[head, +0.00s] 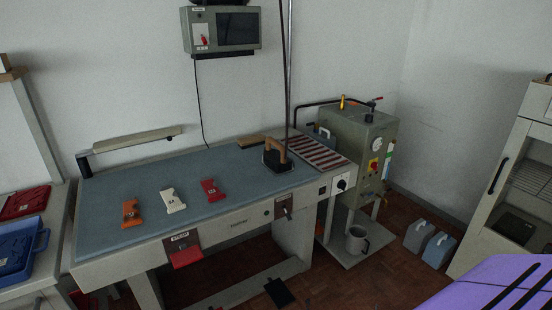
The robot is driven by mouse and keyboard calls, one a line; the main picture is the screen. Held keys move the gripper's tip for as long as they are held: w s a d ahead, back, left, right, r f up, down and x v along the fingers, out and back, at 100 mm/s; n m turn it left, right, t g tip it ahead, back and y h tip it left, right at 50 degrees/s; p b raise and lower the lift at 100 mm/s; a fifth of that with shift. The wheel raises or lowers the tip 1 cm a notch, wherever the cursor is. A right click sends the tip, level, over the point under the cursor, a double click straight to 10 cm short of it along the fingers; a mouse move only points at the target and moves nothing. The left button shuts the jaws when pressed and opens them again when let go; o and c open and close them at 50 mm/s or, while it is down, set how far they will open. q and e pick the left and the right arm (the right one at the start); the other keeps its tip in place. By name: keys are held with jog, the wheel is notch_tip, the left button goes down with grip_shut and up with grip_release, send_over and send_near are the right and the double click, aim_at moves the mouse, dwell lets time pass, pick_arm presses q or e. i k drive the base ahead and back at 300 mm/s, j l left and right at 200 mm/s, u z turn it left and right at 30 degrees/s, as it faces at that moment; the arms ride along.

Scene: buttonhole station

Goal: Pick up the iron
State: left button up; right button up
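The iron (276,156) stands on the blue-grey top of the pressing table (130,185), near its right end. It has a dark base and a brown handle, and a dark hose or cord rises from it. Its sole lies toward the table, but I cannot tell whether a rest is under it. Neither of my grippers shows in the head view, and nothing is holding the iron.
Orange (131,213), white (173,200) and red (212,190) pieces lie on the table left of the iron. A red-striped plate (318,155) and a grey boiler unit (355,140) stand to its right. A purple surface (485,285) fills the lower right corner.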

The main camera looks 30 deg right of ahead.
aim_at(274, 160)
jog(key=i+l+u, duration=0.2)
jog(key=l, duration=1.2)
jog(key=i+l+u, duration=0.2)
jog(key=l, duration=1.25)
jog(key=l+u, duration=0.2)
jog(key=l, duration=1.3)
jog(key=i, duration=0.05)
